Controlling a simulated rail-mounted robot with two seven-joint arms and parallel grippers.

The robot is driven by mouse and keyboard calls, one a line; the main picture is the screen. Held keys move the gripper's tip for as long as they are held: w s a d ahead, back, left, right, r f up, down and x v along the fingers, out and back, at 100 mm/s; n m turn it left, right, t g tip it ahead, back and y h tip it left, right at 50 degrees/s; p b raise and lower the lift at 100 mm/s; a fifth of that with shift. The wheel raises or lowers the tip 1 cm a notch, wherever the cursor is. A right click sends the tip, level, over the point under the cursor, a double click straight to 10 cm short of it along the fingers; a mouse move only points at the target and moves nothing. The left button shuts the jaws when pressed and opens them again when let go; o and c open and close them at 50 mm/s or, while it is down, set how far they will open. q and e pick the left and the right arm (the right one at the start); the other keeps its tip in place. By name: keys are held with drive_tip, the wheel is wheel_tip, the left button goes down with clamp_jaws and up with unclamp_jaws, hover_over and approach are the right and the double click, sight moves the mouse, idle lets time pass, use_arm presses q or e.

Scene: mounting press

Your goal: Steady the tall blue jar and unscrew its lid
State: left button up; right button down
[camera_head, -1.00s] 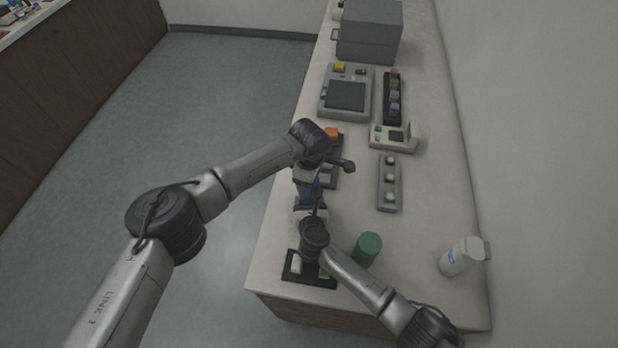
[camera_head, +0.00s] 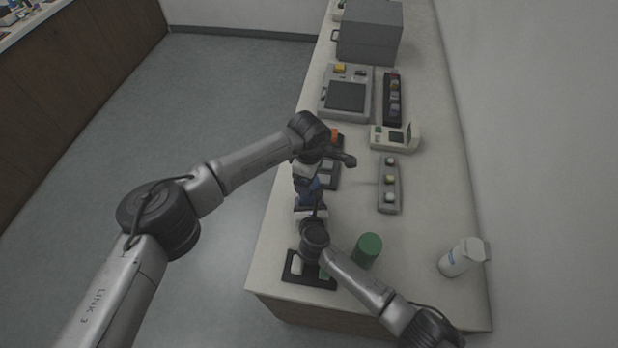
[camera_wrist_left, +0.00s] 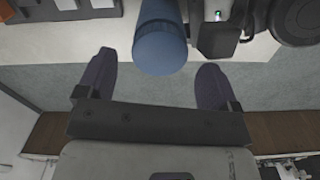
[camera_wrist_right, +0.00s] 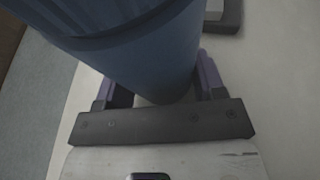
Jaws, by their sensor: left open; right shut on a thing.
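The tall blue jar (camera_wrist_right: 155,62) stands between the fingers of my right gripper (camera_wrist_right: 155,92), which is shut on its body. Its blue lid (camera_wrist_right: 85,18) shows at the top of the right wrist view. In the left wrist view the round blue lid (camera_wrist_left: 160,54) lies ahead of my left gripper (camera_wrist_left: 155,85). That gripper is open and empty, its two purple fingers apart on either side of the lid's line and not touching it. In the head view my arms cover most of the jar; only small blue patches show.
A green cylinder (camera_head: 368,249) and a white bottle (camera_head: 461,258) stand at the near right of the counter. A button panel (camera_head: 389,187), a grey device (camera_head: 346,93) and a grey box (camera_head: 369,33) lie farther back. A dark tray (camera_head: 297,277) sits near the front edge.

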use_arm(q)
wheel_tip(320, 180, up, 2)
drive_tip(key=shift+r, duration=0.1)
use_arm(e)
drive_tip(key=shift+c, duration=0.7)
unclamp_jaws()
drive_tip(key=shift+s, duration=0.1)
use_arm(q)
drive_tip(key=shift+r, duration=0.1)
use_arm(e)
drive_tip(key=shift+s+r, duration=0.15)
drive_tip(key=shift+s, duration=0.15)
use_arm(q)
wheel_tip(320, 180, up, 2)
drive_tip(key=p, duration=0.2)
drive_tip(key=shift+r+p, duration=0.15)
drive_tip(key=shift+p, duration=0.2)
use_arm(e)
drive_tip(key=v, duration=1.3)
